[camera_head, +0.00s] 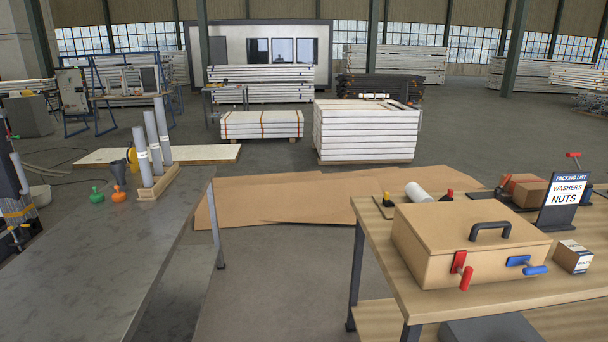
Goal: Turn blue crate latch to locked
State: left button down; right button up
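A tan crate (455,243) with a closed lid and a black handle (490,231) stands on the wooden table at the right. A blue latch (526,265) is on the right part of its front face, and its lever lies roughly level, pointing right. A red latch (462,270) is to its left, and its lever hangs down. I cannot tell from this view which latch position counts as locked. Neither of my grippers shows in the head view.
The wooden table (440,312) also holds a packing list sign (567,195), a small box (573,257) right of the crate, and a white roll (418,193) behind it. A grey table (80,270) stands at left. Open floor separates the tables.

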aim_at(530, 269)
jog(key=k+z, duration=0.2)
jog(key=z, duration=1.15)
